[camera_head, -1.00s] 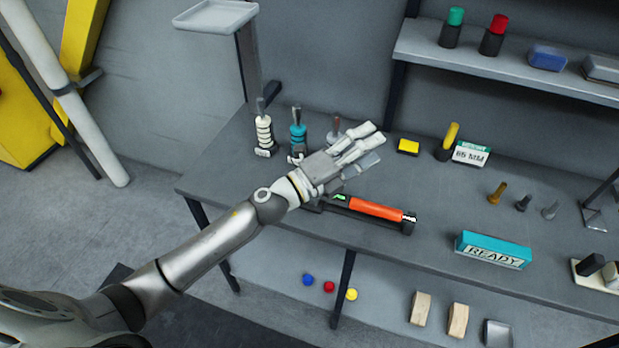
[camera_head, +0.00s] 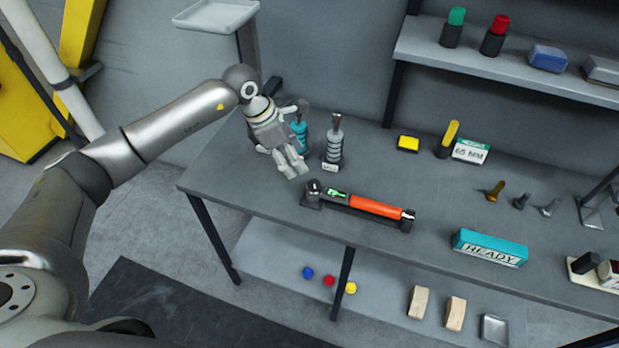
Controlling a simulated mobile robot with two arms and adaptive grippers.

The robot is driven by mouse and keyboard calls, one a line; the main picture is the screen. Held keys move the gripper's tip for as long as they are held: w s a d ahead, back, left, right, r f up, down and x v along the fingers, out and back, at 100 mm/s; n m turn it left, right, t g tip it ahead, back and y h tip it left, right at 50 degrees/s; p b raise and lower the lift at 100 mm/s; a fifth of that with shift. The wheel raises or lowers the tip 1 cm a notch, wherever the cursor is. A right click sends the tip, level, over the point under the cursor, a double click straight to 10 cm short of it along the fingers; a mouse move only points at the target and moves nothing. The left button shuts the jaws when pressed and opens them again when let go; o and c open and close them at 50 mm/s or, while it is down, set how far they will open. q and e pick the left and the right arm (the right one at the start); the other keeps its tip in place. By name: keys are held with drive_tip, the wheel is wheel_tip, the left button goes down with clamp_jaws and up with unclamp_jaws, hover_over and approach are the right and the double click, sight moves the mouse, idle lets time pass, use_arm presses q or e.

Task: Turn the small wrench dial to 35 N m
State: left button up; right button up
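A torque wrench with an orange handle (camera_head: 376,207) lies on a dark holder on the grey bench. A small green display (camera_head: 337,193) sits near its left end, but its reading is too small to make out. The right end has a dark and silver cap (camera_head: 408,217). My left gripper (camera_head: 293,174) is up and left of the wrench, apart from it, fingers pointing down. It is beside the ringed tools and hides part of the teal one (camera_head: 299,130). Its fingers look close together, and I cannot tell if they are open. My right gripper is not in view.
A grey ringed tool (camera_head: 334,145) stands just right of my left gripper. A card reading 65 N M (camera_head: 470,152), a yellow block (camera_head: 408,144) and a teal READY sign (camera_head: 490,248) are farther right. Bare bench lies between wrench and bolts (camera_head: 495,190). A shelf (camera_head: 480,66) overhangs the back.

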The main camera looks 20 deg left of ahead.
sight(312, 183)
use_arm(q)
drive_tip(key=p+x, duration=0.1)
drive_tip(key=x, duration=0.3)
drive_tip(key=p+x, duration=0.2)
drive_tip(key=x, duration=0.2)
drive_tip(key=shift+d+f, duration=0.2)
drive_tip(key=shift+d, duration=0.1)
drive_tip(key=shift+x, duration=0.95)
drive_tip(key=shift+c, duration=0.3)
drive_tip(key=c, duration=1)
drive_tip(key=shift+o, duration=0.2)
